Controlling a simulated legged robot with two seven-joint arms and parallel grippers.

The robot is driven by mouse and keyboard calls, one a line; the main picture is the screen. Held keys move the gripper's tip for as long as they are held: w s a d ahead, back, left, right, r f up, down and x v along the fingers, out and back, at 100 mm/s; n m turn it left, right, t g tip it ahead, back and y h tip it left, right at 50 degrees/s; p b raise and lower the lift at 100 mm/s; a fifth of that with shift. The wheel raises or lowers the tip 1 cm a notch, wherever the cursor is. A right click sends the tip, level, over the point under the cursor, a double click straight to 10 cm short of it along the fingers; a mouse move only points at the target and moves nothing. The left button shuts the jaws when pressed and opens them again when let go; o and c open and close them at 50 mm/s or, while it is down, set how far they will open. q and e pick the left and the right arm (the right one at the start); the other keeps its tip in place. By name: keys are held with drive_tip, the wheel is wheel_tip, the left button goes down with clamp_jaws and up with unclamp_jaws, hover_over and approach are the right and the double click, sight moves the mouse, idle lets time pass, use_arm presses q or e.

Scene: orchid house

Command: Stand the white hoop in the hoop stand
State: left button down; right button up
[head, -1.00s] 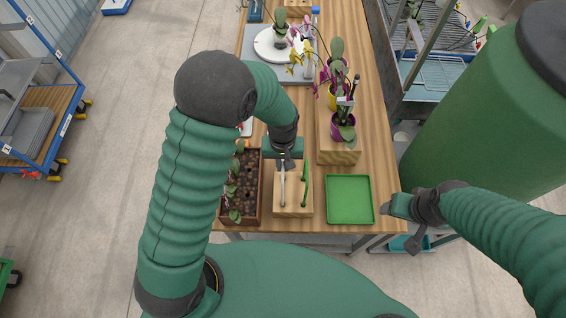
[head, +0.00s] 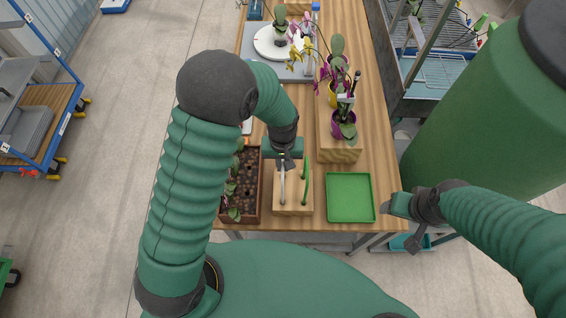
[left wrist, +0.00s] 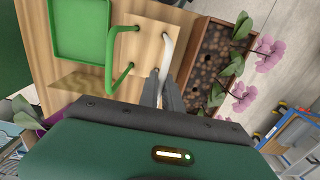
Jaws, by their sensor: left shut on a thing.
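The hoop stand (head: 293,206) is a pale wooden block on the bench, with holes in its top. A green hoop (head: 306,186) stands upright in its right side. The white hoop (head: 282,190) is at the stand's left side, roughly parallel to the green one. My left gripper (head: 284,158) is shut on the white hoop near its far end, above the stand. The left wrist view shows the white hoop (left wrist: 166,52) beside the gripper fingers (left wrist: 163,88); the fingers hide part of it. Whether its legs sit in the holes I cannot tell. My right gripper (head: 414,239) hangs off the bench's right edge.
A green tray (head: 350,222) lies empty right of the stand. A brown planter (head: 254,208) with soil and plants stands close on the left. A wooden block (head: 340,152) with potted orchids (head: 344,124) stands behind the tray. Bare bench lies between them.

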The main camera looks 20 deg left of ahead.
use_arm(q)
drive_tip(key=shift+f+b, duration=0.35)
drive_tip(key=shift+f, duration=0.25)
drive_tip(key=c, duration=1.5)
unclamp_jaws()
drive_tip(key=shift+o, duration=0.2)
drive_tip(key=shift+r, duration=0.1)
drive_tip(key=shift+w+r, duration=0.1)
drive_tip(key=shift+r, duration=0.25)
wheel_tip(320, 180, up, 16)
drive_tip(key=b, duration=0.3)
drive_tip(key=shift+f, duration=0.15)
